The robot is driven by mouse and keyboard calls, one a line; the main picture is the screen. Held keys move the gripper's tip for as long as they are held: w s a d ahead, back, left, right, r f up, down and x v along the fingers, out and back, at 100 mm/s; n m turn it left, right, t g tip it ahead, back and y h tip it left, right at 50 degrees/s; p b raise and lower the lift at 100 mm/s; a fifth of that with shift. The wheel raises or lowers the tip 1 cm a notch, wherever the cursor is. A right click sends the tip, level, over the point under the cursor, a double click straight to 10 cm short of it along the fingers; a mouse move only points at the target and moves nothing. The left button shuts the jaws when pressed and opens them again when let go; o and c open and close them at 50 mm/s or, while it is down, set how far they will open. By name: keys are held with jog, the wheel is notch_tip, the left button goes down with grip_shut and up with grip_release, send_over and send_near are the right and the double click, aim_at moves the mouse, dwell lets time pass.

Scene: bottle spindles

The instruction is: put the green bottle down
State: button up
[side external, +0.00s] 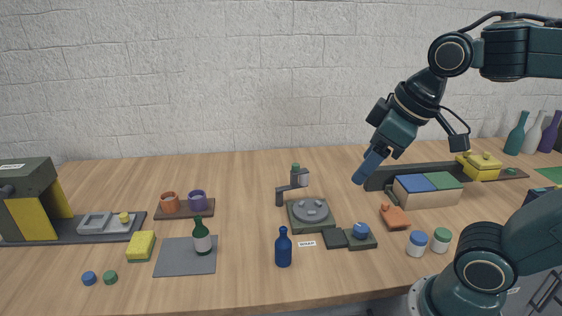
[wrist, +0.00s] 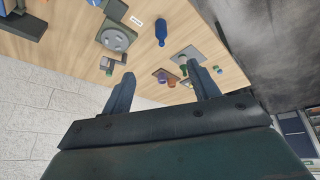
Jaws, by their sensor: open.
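The green bottle (side external: 202,238) stands upright on a grey mat (side external: 172,262) at the front left of the table in the side view. It has a pale label and nothing holds it. My gripper (side external: 360,179) is high above the table, to the right of the bottle and well away from it. In the wrist view the two fingers of my gripper (wrist: 162,73) are spread apart with nothing between them.
A blue bottle (side external: 283,248) stands near the front middle. A round turntable fixture (side external: 312,214) is behind it. A yellow sponge (side external: 141,245) lies left of the mat. Two cups (side external: 170,202) (side external: 198,200) stand on a brown tray behind the mat.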

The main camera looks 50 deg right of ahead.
jog(key=shift+s+d+f+m, duration=0.1)
jog(key=shift+s+f+m, duration=0.25)
jog(key=shift+s, duration=0.25)
jog(key=shift+s+d+f+m, duration=0.1)
jog(key=shift+s+f+m, duration=0.3)
jog(key=shift+s, duration=0.2)
jog(key=shift+s+f+m, duration=0.3)
jog(key=shift+s+m, duration=0.05)
jog(key=shift+s, duration=0.25)
